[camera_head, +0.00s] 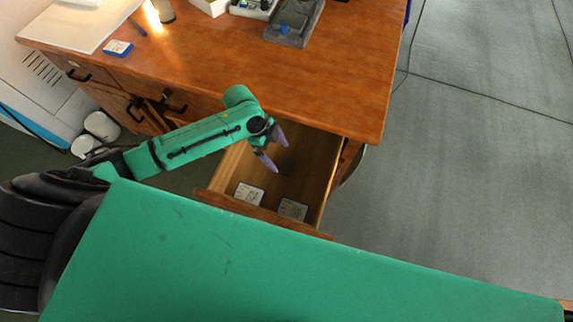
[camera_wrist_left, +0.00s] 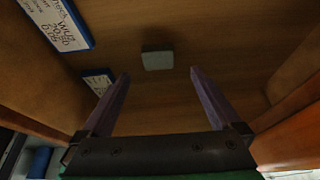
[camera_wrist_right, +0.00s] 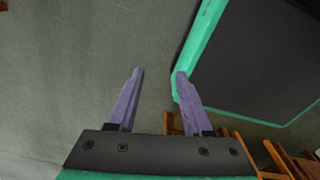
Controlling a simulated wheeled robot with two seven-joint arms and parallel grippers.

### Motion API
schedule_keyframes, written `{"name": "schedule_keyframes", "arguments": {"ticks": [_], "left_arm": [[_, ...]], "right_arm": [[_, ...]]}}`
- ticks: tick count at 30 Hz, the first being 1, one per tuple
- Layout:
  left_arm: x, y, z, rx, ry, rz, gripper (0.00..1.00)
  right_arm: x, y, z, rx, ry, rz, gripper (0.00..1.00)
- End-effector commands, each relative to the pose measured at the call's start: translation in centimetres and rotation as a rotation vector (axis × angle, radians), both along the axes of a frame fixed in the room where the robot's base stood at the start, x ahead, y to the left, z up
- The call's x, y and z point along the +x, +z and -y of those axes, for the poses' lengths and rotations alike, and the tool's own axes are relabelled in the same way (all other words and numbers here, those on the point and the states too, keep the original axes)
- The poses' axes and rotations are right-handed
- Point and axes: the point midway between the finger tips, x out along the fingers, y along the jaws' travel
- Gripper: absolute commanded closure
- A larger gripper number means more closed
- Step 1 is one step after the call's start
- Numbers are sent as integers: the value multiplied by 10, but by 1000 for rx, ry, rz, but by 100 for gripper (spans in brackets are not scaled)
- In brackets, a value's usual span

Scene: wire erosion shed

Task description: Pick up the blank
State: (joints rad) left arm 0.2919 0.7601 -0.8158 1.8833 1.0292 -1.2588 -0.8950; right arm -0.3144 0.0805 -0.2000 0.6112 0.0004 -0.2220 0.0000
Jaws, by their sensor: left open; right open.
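A small grey block, which looks like the blank (camera_wrist_left: 157,60), lies on the wooden floor of the open drawer (camera_head: 328,176). My left gripper (camera_head: 275,151) is open and empty, pointing into the drawer. In the left wrist view the blank lies ahead of the gap between its purple fingers (camera_wrist_left: 160,76), apart from them. My right gripper (camera_wrist_right: 159,73) is open and empty, over grey floor; it is out of the head view.
Drawer walls stand close on both sides of my left gripper. The wooden desk (camera_head: 340,95) overhangs the drawer's back; a grey tray (camera_head: 293,25) stands on it. Right of the desk is open floor.

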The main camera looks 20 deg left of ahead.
Motion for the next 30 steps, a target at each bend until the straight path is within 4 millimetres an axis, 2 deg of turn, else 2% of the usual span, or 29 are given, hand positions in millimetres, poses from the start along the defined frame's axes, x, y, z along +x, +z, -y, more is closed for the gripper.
{"name": "schedule_keyframes", "arguments": {"ticks": [9,17,18,20,24,25,30], "left_arm": [[-6,-49,19,0,1,0,3],[-6,-54,21,2,-1,1,3],[-6,-54,21,2,-1,1,18],[-6,-54,21,2,-1,1,41],[-6,-54,21,1,-1,1,94],[-6,-54,21,1,-1,1,100],[-5,-53,21,0,0,3,100]], "right_arm": [[20,0,-1,3,0,32,50],[19,0,-1,3,0,31,50],[18,0,-1,2,0,30,50],[18,0,-1,2,0,29,50],[16,0,-1,3,0,26,50],[16,0,-1,3,0,26,50],[15,0,-1,2,0,25,50]]}}
